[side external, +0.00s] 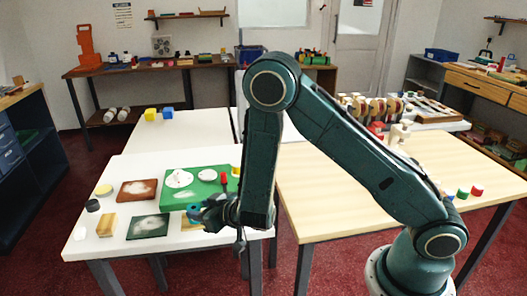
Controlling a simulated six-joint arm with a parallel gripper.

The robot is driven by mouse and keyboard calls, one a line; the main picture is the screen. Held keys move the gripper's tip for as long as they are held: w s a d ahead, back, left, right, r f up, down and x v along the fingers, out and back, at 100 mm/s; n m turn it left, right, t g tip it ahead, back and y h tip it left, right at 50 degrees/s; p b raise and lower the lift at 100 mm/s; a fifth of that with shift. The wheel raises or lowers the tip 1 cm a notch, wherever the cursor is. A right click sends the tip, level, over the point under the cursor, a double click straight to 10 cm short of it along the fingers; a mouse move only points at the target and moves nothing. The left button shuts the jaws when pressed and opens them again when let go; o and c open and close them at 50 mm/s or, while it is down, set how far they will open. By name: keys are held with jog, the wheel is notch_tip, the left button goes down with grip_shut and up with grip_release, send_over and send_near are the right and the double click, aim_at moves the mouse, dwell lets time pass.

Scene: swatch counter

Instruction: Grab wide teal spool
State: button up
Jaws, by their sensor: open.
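My gripper (201,213) is low over the front right part of the white table, beside the front edge of the green board. It is open. A small blue-teal patch (193,210) shows right at its fingertips; it is too small to tell whether this is the wide teal spool or part of my fingers. No other teal spool can be made out on the white table. The gripper and wrist hide part of the tabletop there.
The green board (222,182) bears white discs and an upright red-topped item (224,181). Brown (138,190) and dark green (148,223) swatches, a black spool (93,205), a yellow disc (104,190) and a wooden block (106,225) lie left. Small coloured cylinders (463,193) stand right.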

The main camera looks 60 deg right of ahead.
aim_at(195, 207)
jog(key=shift+x, duration=1.15)
jog(key=c, duration=0.6)
